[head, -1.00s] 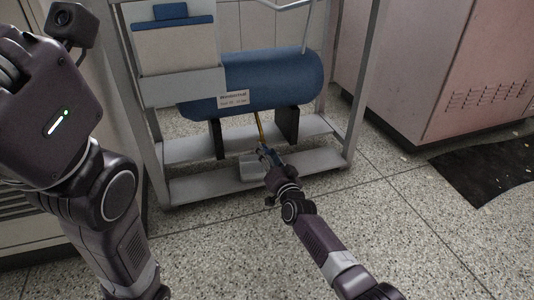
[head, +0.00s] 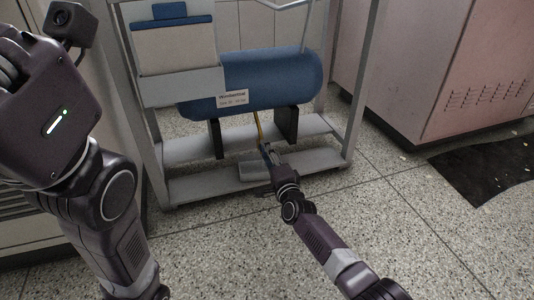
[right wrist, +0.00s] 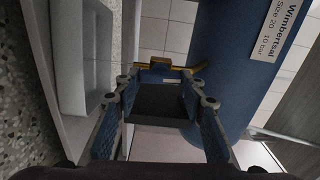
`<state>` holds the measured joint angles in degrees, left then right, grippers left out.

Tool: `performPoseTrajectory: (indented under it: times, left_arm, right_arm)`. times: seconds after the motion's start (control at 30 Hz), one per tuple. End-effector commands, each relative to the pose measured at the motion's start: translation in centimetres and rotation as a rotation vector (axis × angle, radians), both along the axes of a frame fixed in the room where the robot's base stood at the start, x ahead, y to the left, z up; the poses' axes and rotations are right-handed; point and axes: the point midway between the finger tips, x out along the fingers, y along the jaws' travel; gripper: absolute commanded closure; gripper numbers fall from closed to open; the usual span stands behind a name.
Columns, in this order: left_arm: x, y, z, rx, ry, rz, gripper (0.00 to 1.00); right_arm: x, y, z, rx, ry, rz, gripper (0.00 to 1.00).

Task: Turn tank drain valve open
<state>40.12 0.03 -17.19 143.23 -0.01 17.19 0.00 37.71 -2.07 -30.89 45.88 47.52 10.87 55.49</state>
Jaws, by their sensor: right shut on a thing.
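The blue tank (head: 270,82) lies on its side in a grey metal frame, with a white label on its front. A thin yellow pipe (head: 258,128) runs down from its underside. In the right wrist view, the brass drain valve (right wrist: 150,67) shows just beyond my fingertips, beside the tank (right wrist: 225,60). My right gripper (head: 268,150) is below the tank, at the pipe's lower end. In its wrist view the right gripper (right wrist: 160,88) is shut on the valve's handle, which is partly hidden between the fingers.
A grey tray (head: 251,171) sits under the pipe, and also shows in the right wrist view (right wrist: 82,60). The frame's lower rails (head: 185,189) and uprights surround the valve. A pink cabinet (head: 450,70) and dark mat (head: 495,170) are at the right. The front floor is clear.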

Motion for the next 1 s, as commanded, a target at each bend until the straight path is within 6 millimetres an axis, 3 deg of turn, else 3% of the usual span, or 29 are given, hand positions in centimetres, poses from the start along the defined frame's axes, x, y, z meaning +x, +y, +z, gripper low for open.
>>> performPoseTrajectory:
  times: [0.77,0.8,0.93,1.0]
  left_arm:
    - [0.01,-0.01,-0.01,0.000,0.000,0.000,1.00]
    - [0.01,-0.01,-0.01,0.000,0.000,0.000,1.00]
    - [0.01,-0.01,-0.01,0.000,0.000,0.000,1.00]
    - [0.01,-0.01,-0.01,0.000,0.000,0.000,1.00]
  right_arm:
    - [0.01,-0.12,-0.16,0.093,0.032,-0.002,0.87]
    - [0.00,-0.11,-0.16,0.092,0.032,-0.002,0.58]
    - [0.00,-0.09,-0.14,0.091,0.032,-0.001,0.45]
    - [0.00,-0.07,-0.12,0.090,0.030,-0.001,0.45]
